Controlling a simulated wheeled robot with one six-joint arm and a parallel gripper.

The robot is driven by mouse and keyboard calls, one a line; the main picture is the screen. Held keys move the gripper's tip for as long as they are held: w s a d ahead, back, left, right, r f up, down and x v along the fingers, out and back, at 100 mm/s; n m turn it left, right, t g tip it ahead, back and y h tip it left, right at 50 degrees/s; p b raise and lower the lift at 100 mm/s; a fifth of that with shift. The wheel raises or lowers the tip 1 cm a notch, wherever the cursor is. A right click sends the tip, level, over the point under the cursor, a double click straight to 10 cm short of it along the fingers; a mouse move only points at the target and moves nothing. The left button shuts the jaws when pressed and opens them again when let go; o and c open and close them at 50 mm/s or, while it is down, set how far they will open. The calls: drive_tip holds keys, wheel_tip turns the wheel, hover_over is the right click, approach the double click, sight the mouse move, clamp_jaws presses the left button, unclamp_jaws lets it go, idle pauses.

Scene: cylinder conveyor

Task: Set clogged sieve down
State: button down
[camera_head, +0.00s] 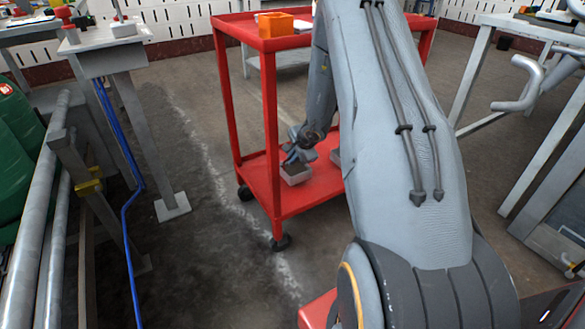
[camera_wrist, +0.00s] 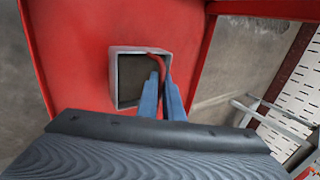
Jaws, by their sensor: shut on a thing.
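The sieve (camera_head: 295,179) is a small square tray with pale grey walls and a dark inside. It is at the lower shelf (camera_head: 262,199) of a red cart. In the wrist view the sieve (camera_wrist: 114,82) appears against the red shelf surface (camera_wrist: 75,60). I cannot tell whether its base touches the shelf or is just above it. My gripper (camera_head: 294,157) is shut on the sieve at one side. In the wrist view its blue fingers (camera_wrist: 161,85) are close together at the sieve's right wall. They hide part of that wall.
An orange box (camera_head: 276,24) stands on the cart's top shelf. The cart's red front post (camera_head: 271,120) stands close to my gripper. Bare floor (camera_head: 195,235) lies left of the cart.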

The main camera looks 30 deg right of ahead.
sight(290, 167)
drive_tip(key=shift+f+b, duration=0.5)
drive_tip(key=shift+f, duration=1.1)
drive_tip(key=shift+f, duration=0.15)
drive_tip(key=c, duration=1.9)
unclamp_jaws()
drive_tip(key=shift+r, duration=0.35)
drive_tip(key=p+v, duration=0.3)
drive_tip(key=v, duration=0.8)
drive_tip(key=shift+s+r, duration=0.25)
